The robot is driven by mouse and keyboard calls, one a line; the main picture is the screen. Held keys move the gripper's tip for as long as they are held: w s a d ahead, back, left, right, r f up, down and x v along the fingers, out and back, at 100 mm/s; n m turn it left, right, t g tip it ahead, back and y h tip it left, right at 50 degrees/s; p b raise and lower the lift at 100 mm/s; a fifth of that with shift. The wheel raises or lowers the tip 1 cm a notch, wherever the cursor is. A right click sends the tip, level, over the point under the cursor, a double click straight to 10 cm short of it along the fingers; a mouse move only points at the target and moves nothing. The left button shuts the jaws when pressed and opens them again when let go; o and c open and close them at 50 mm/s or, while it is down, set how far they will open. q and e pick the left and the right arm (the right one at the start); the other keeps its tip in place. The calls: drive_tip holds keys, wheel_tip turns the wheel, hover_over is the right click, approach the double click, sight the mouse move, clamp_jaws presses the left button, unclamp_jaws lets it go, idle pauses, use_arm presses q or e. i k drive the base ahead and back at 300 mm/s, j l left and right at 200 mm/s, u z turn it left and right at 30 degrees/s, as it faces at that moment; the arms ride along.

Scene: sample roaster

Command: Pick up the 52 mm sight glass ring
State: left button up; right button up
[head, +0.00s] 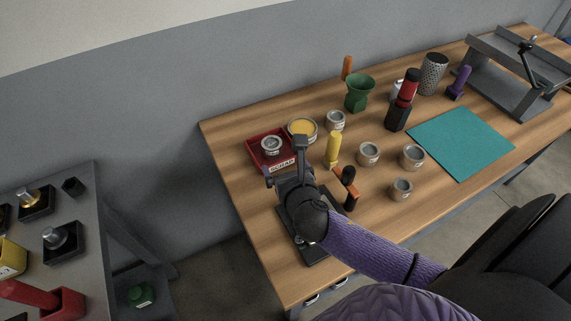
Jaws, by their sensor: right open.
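Several small grey ring-like or cup-like pieces stand on the wooden table: one at the back (336,120), one in the middle (369,154), one to its right (413,157) and a smaller one in front (401,189). Another grey piece (271,145) lies in the red scrap tray (285,166). I cannot read sizes, so I cannot tell which is the 52 mm sight glass ring. My right gripper (289,172) is open, over the table's left part, just in front of the scrap tray and left of the loose pieces. My wrist hides part of the table. My left gripper is not in view.
A round tin with yellow contents (302,130) stands beside the tray. Yellow (333,150) and orange-black (350,190) tools stand near my gripper. A green funnel (359,93), red-black tool (403,100) and teal mat (461,142) lie beyond. A dark base plate (318,251) lies under my wrist.

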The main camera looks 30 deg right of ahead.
sight(369, 153)
drive_tip(key=k+z, duration=0.25)
drive_tip(key=z, duration=0.15)
drive_tip(key=i+z, duration=0.1)
drive_tip(key=z, duration=0.75)
drive_tip(key=i+j+z, duration=0.1)
drive_tip(key=z, duration=0.35)
drive_tip(key=l+u, duration=0.15)
drive_tip(key=u, duration=0.35)
drive_tip(key=l+u, duration=0.2)
drive_tip(key=u, duration=0.25)
drive_tip(key=l+u, duration=0.15)
drive_tip(key=u, duration=0.35)
